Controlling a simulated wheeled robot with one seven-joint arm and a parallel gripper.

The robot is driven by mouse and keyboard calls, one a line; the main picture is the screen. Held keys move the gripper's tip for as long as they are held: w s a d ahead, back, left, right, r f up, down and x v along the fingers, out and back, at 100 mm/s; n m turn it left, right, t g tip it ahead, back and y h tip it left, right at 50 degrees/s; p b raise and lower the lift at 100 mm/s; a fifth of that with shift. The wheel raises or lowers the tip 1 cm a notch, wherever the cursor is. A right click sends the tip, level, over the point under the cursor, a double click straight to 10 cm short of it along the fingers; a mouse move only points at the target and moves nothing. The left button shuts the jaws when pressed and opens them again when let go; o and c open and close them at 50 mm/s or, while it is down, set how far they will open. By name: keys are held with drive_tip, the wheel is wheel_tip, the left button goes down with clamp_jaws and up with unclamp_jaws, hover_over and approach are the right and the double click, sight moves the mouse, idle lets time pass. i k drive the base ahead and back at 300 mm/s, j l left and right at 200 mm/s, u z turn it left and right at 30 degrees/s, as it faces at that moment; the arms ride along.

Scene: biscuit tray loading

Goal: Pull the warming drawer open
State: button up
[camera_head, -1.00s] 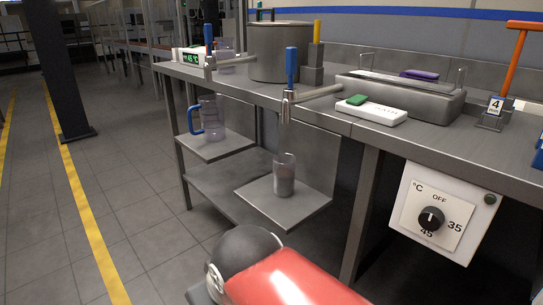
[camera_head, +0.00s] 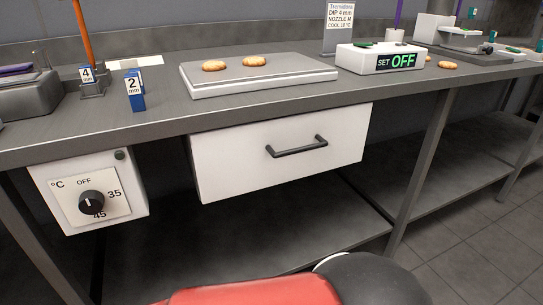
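The warming drawer (camera_head: 240,167) is a white box front under the steel counter, with a dark bar handle (camera_head: 297,147) on its face. Its front looks flush below the counter edge, and I cannot tell for sure whether it is shut fully. To its left hangs a white control box with a dial (camera_head: 92,202) marked OFF, 35 and 45 °C; where its pointer stands is hard to read. A red and dark part of my arm shows at the bottom edge. My gripper is not in view.
On the counter (camera_head: 160,115) stand a flat tray (camera_head: 262,88) with two biscuits, a blue "2 mm" block (camera_head: 135,92), a "4 mm" block (camera_head: 91,82) and a scale-like unit (camera_head: 381,58) reading "SET OFF". A lower shelf (camera_head: 330,225) and table leg (camera_head: 422,170) lie below.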

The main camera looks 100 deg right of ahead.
sight(235, 161)
drive_tip(key=z, duration=4)
